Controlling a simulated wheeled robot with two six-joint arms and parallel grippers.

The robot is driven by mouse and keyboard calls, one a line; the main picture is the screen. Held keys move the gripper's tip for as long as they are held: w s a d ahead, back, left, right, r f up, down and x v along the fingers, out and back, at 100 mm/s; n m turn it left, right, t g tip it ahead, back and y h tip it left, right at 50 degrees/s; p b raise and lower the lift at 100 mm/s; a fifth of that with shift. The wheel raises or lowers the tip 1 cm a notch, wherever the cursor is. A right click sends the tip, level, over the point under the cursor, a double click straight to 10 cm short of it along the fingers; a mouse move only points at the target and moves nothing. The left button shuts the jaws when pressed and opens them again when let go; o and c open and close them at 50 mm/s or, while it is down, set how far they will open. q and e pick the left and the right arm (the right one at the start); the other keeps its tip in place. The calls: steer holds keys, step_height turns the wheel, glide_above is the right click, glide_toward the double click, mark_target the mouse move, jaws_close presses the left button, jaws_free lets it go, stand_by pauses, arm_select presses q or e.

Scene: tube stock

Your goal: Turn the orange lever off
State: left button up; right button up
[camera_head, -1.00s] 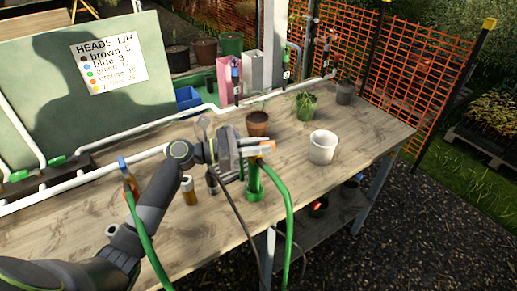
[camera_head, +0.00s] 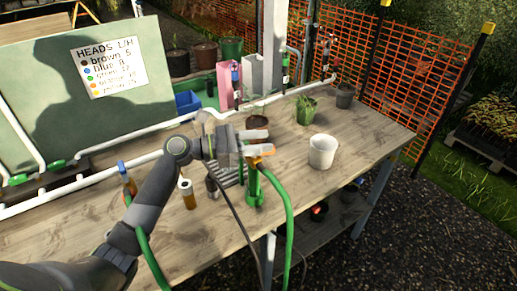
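My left gripper (camera_head: 257,142) reaches from the left over the middle of the bench, with its two fingers apart. Orange shows at both fingertips. I cannot tell how much of it is the orange lever and how much is the fingers. Directly below stands a green upright fitting (camera_head: 253,187) with a green hose (camera_head: 289,210) running off the bench front. The gripper hides the top of this fitting, and I cannot tell whether it touches it. My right gripper is not in view.
A white pot (camera_head: 322,151) stands right of the gripper, a brown pot (camera_head: 257,122) just behind it. An amber bottle (camera_head: 189,195) and a blue-topped orange fitting (camera_head: 128,182) stand to the left. White pipes (camera_head: 150,157) cross the bench (camera_head: 350,170).

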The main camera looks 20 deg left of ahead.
arm_select(q)
step_height(320, 180, up, 7)
steer(key=shift+r, duration=0.15)
stand_by(0.4)
